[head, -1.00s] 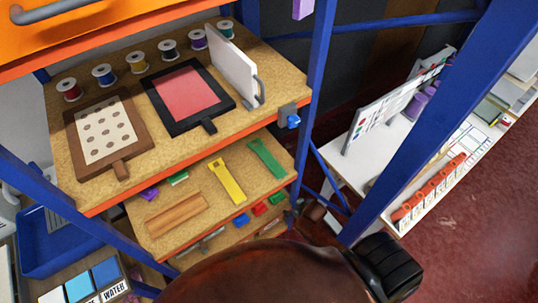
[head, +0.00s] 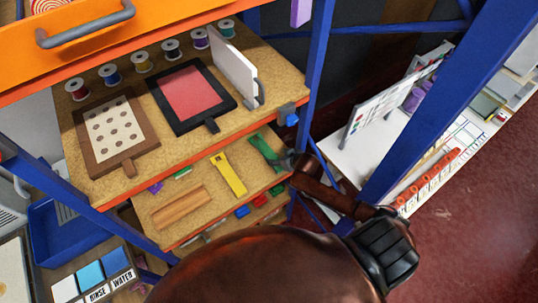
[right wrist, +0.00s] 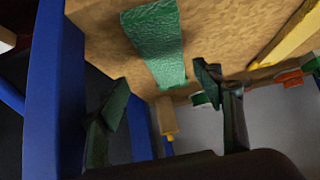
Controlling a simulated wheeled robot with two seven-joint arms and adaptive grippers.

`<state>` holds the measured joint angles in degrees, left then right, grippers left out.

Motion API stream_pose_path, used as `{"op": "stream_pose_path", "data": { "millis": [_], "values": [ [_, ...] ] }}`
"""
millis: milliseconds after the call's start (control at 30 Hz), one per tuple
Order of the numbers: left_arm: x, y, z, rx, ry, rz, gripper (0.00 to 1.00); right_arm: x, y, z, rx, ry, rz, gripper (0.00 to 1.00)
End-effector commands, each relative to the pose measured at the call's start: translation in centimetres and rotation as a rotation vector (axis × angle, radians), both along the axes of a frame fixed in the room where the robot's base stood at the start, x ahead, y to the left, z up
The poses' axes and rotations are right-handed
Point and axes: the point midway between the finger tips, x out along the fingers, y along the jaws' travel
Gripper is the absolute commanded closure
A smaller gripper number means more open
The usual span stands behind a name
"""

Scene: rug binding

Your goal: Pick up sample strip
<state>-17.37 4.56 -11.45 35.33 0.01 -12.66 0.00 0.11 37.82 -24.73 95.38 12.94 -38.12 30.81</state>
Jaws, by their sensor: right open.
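A green strip (head: 262,147) lies on the lower cork shelf (head: 205,214), near its right end. A yellow strip (head: 228,175) lies to its left. My right gripper (head: 284,159) is at the near end of the green strip and partly covers it. In the right wrist view the gripper (right wrist: 162,88) is open, its fingers apart on either side of the textured green strip's (right wrist: 155,42) narrow end, close to the shelf edge. I see no grip on it. The yellow strip (right wrist: 288,40) shows at upper right. My left gripper is not in view.
A blue rack post (head: 318,70) stands right of the shelf, close to my right arm. The upper shelf (head: 185,133) carries spools, a brown dotted frame and a black-framed red panel. A wood block (head: 178,207) lies left of the strips.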

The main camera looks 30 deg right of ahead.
Motion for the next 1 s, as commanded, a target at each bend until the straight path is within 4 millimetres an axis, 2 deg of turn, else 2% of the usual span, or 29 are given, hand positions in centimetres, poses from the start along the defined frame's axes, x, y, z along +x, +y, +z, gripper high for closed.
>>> {"op": "stream_pose_path", "data": {
  "millis": [200, 500, 833, 1000],
  "values": [
    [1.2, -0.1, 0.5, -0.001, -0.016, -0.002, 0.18, 1.4, 0.4, -0.9, 0.000, -0.001, 0.000, 0.39],
    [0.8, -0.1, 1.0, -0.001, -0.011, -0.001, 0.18, 4.1, 1.2, -3.3, -0.001, 0.001, 0.001, 0.39],
    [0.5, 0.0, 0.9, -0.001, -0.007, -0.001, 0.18, 4.5, 1.2, -3.7, -0.001, 0.000, 0.001, 0.39],
    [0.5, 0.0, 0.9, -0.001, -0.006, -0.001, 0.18, 4.5, 1.2, -3.7, -0.001, 0.000, 0.001, 0.50]
  ]
}}
